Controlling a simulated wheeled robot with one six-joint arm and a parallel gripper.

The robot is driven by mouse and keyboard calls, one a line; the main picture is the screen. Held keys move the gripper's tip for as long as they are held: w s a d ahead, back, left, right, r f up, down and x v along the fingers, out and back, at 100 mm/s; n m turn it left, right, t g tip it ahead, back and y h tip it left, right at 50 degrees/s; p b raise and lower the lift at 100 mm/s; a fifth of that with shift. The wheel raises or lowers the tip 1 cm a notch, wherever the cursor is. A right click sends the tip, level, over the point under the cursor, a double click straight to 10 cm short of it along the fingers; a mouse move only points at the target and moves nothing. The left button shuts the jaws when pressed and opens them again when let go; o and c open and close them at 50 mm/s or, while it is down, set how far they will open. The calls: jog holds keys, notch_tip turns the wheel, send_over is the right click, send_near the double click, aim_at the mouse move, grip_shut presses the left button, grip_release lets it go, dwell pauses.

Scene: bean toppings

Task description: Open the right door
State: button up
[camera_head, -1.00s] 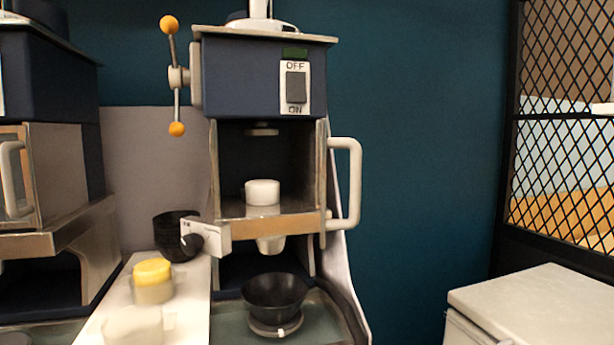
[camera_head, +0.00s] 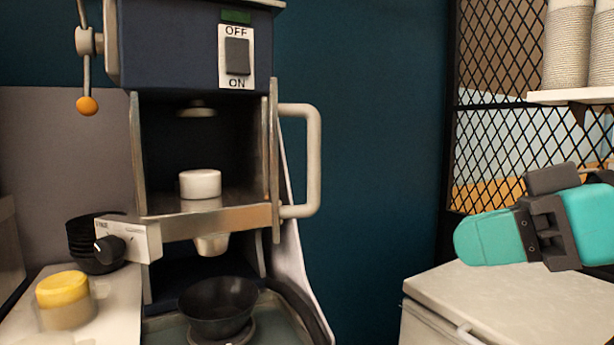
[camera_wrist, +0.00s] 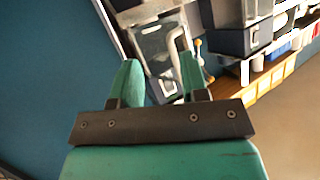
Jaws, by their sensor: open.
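The dark blue machine (camera_head: 190,45) stands left of centre in the head view. Its door handle (camera_head: 315,160) is a light grey loop on the right side of the metal-edged front compartment. The compartment's inside shows; I cannot tell whether through clear glass or an open front. My gripper (camera_head: 460,240) is at the right, apart from the handle, its teal fingers pointing left. In the wrist view, my gripper (camera_wrist: 159,60) has its two fingers spread with nothing held. The handle (camera_wrist: 183,42) shows beyond the fingertips, near the right one.
A white round piece (camera_head: 200,184) sits inside the compartment. A black bowl (camera_head: 218,308) stands below it. A yellow-lidded jar (camera_head: 63,290) is at lower left. A pale box (camera_head: 515,290) lies under my gripper. A shelf (camera_head: 570,96) with stacked cups is at upper right. The teal wall between is clear.

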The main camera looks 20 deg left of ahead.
notch_tip(320, 180, up, 6)
jog(key=w+r+n+y, duration=0.1)
jog(key=w+n+y, duration=0.1)
jog(key=n+y, duration=0.15)
jog(key=p, duration=1.8)
send_over(313, 198)
jog(key=shift+w+d+g+y, duration=0.2)
jog(key=shift+w+g+y, duration=0.1)
jog(key=shift+w+y, duration=0.05)
jog(key=shift+a+f, duration=0.15)
jog(key=shift+a, duration=0.15)
jog(key=shift+c, duration=0.5)
grip_shut()
